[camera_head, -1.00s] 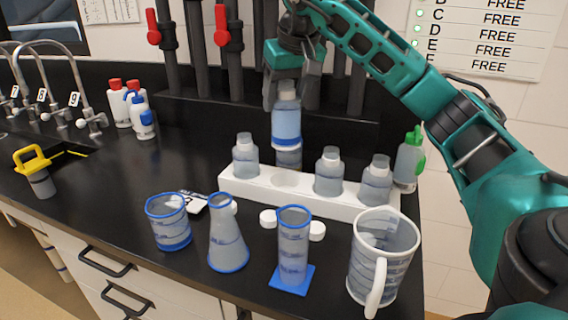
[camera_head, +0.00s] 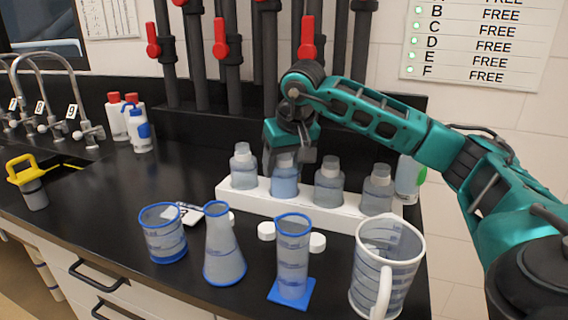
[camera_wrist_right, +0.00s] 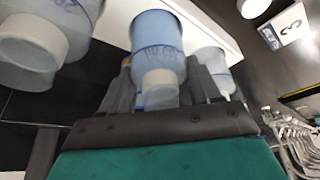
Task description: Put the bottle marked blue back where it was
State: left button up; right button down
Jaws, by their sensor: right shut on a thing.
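The bottle marked blue (camera_head: 285,182) stands upright in the second place from the left of the white rack (camera_head: 262,203), in line with the other bottles. My right gripper (camera_head: 286,160) is shut on its upper part from above and behind. In the right wrist view the blue-tinted bottle (camera_wrist_right: 157,50) sits between the two fingers (camera_wrist_right: 160,88), with its pale cap toward the camera. The bottle's base is hidden by the rack's front edge, so I cannot tell whether it is fully seated. My left gripper is not in view.
Grey bottles stand close on both sides, one on the left (camera_head: 243,167) and two on the right (camera_head: 329,183). In front are a beaker (camera_head: 163,235), a flask (camera_head: 223,250), a cylinder (camera_head: 292,260) and a jug (camera_head: 385,265). White caps lie near the cylinder.

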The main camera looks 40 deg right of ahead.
jog(key=shift+f, duration=0.15)
jog(key=shift+c, duration=1.1)
grip_release()
jog(key=p+v, duration=0.2)
jog(key=v, duration=1)
jog(key=shift+r, duration=0.25)
